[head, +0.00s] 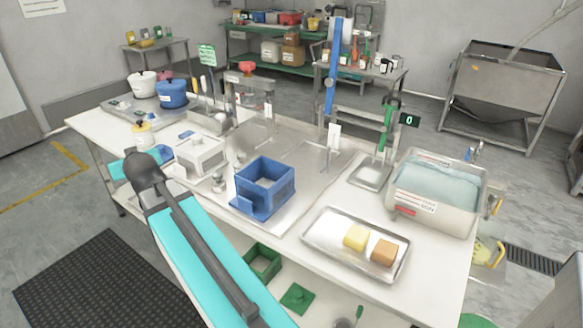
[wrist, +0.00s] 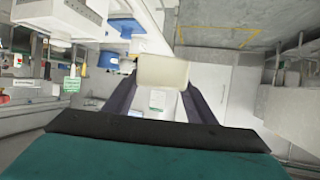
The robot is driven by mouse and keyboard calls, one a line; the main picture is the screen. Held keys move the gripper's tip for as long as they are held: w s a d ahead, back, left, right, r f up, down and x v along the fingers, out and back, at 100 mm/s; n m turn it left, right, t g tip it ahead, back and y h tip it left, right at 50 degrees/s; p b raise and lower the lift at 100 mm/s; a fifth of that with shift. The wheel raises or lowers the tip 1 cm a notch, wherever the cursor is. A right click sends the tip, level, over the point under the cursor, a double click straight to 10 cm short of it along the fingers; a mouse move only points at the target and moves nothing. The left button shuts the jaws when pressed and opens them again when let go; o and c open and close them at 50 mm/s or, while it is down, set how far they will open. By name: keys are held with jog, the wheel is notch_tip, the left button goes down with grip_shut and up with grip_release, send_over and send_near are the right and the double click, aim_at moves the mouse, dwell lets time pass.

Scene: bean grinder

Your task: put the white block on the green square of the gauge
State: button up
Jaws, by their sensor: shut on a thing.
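A cream-white block (wrist: 163,72) is held between the two dark fingers of my gripper (wrist: 160,84) in the wrist view. The gripper is shut on it, and the block is raised with the bench behind and below it. In the head view my arm reaches to the left side of the bench; the gripper and the block are hidden there. A small green panel (head: 207,55) stands on a post at the back left of the bench, and it also shows in the wrist view (wrist: 71,86). I cannot tell which thing is the gauge, nor make out its green square.
A steel tray (head: 331,251) holds a yellow block (head: 355,237) and a brown block (head: 383,252). A blue open box (head: 265,188) stands mid-bench. A basin (head: 437,192) of pale blue content stands at the right. White and blue pots (head: 172,94) stand at the far left.

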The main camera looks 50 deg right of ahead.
jog(key=s+d+m+g+h+p, duration=0.15)
jog(key=s+d, duration=0.35)
jog(key=d, duration=0.8)
jog(key=s+d+f+m+g+h+p, duration=0.1)
jog(key=s+d+m+g+h, duration=0.15)
jog(key=s+d, duration=0.7)
jog(key=s+d+m+g+h+p, duration=0.1)
jog(key=s+d+m+h+p, duration=0.15)
jog(key=d, duration=1.45)
jog(key=m+g+h+p, duration=0.3)
jog(key=m+g+h, duration=0.1)
jog(key=m+g, duration=0.35)
send_over(370, 175)
notch_tip(370, 175, down, 6)
jog(key=r, duration=0.1)
jog(key=shift+a+f+t, duration=0.15)
jog(key=shift+f+t, duration=0.1)
jog(key=shift+f, duration=0.15)
jog(key=shift+f+p, duration=0.4)
jog(key=shift+f, duration=2.6)
